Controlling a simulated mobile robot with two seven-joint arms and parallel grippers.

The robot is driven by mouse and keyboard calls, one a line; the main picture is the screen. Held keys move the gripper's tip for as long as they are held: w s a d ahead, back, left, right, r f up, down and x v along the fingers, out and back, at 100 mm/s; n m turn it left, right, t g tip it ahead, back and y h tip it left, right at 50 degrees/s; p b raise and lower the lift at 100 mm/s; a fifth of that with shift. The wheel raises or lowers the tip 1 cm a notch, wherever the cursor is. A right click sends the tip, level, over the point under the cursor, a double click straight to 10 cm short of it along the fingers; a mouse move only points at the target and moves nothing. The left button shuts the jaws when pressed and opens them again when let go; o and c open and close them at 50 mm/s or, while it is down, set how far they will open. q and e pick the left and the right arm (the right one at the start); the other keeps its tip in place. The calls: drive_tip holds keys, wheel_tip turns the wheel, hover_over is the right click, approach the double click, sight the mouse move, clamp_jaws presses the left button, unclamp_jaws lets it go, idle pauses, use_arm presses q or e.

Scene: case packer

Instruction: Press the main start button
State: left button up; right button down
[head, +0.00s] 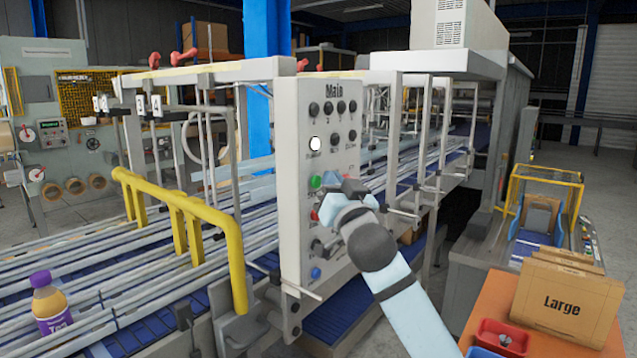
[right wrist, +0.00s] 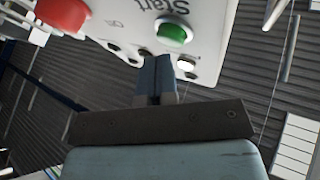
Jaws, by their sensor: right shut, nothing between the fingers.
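The white control panel (head: 325,125), headed "Main", stands upright at the middle of the head view. Its green button (head: 315,182) is just left of my right gripper (head: 347,190). In the right wrist view the green button (right wrist: 174,33) sits by an upside-down "Start" label. There my right gripper (right wrist: 155,68) is shut and empty, its fingertips pointing at the panel just below the green button in the picture. I cannot tell whether they touch the panel. A red button (right wrist: 65,14) lies left of it. My left gripper is not in view.
A white lamp (head: 315,144) glows on the panel above the green button, among several dark knobs. A blue button (head: 316,273) is low on the panel. A yellow guard rail (head: 190,215) and conveyor stand left. A "Large" carton (head: 565,300) is at lower right.

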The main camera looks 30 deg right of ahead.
drive_tip(key=shift+w+a, duration=0.2)
drive_tip(key=shift+w, duration=0.25)
idle(0.8)
drive_tip(key=shift+s, duration=0.1)
idle(0.3)
drive_tip(key=shift+s+d, duration=0.35)
drive_tip(key=shift+s, duration=0.4)
drive_tip(key=s, duration=0.1)
drive_tip(key=s+d, duration=0.1)
drive_tip(key=s, duration=0.1)
drive_tip(key=s+d, duration=0.1)
drive_tip(key=shift+s+p, duration=0.3)
drive_tip(key=shift+p, duration=0.1)
idle(0.5)
